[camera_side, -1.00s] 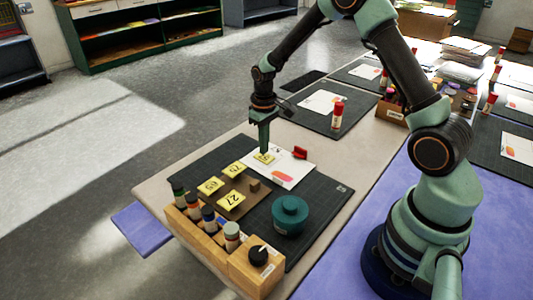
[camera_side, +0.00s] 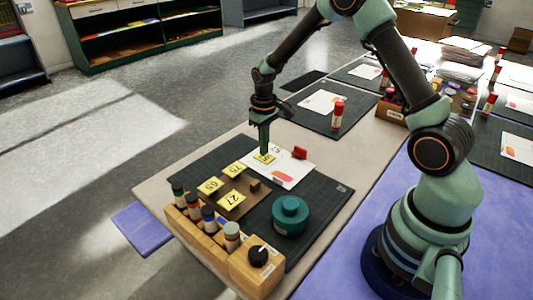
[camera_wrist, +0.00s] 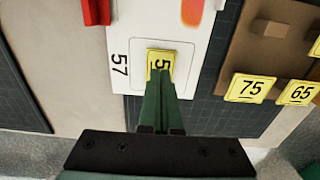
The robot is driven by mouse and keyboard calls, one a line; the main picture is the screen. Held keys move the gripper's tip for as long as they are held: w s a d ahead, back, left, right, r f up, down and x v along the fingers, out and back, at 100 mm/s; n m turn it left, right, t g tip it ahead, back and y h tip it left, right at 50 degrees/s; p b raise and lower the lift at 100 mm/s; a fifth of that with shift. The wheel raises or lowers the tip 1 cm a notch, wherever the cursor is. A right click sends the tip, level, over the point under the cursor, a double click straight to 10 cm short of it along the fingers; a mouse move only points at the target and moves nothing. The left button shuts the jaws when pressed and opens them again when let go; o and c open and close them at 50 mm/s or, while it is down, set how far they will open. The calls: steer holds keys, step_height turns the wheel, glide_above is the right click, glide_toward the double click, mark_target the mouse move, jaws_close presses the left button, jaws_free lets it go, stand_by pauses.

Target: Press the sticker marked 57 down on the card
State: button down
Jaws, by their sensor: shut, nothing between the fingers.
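The yellow sticker (camera_side: 266,158) lies on the white card (camera_side: 291,174), and in the wrist view the sticker (camera_wrist: 160,56) sits inside a printed outline box. A "5" shows on it; the rest of its number is hidden by my fingers. A printed "57" stands on the card (camera_wrist: 120,100) beside the box. My gripper (camera_side: 264,152) is shut and empty, pointing down with its tips at the sticker. In the wrist view my gripper (camera_wrist: 158,76) covers the sticker's near part. I cannot tell how firmly the tips touch it.
A brown board (camera_side: 242,206) holds more yellow stickers, including 75 (camera_wrist: 249,88), 65 (camera_wrist: 297,93) and 27 (camera_side: 231,200). A red clip-like piece (camera_side: 300,152) is at the card's edge. A teal round pot (camera_side: 290,215) and a wooden bottle rack (camera_side: 207,238) stand nearer the camera.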

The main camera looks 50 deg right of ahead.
steer(key=shift+f, duration=0.6)
stand_by(0.6)
steer(key=shift+r, duration=3.55)
steer(key=s+a+r+t, duration=0.1)
steer(key=s+a+r, duration=0.15)
steer(key=r, duration=0.35)
steer(key=s+a+r+t, duration=0.1)
steer(key=s+a+r, duration=0.15)
steer(key=r, duration=0.35)
steer(key=s+a+r+t, duration=0.3)
steer(key=s+r, duration=0.1)
steer(key=s, duration=0.7)
steer(key=shift+s+a+r+t, duration=0.15)
steer(key=shift+s+r+t, duration=0.05)
steer(key=shift+r+t, duration=0.15)
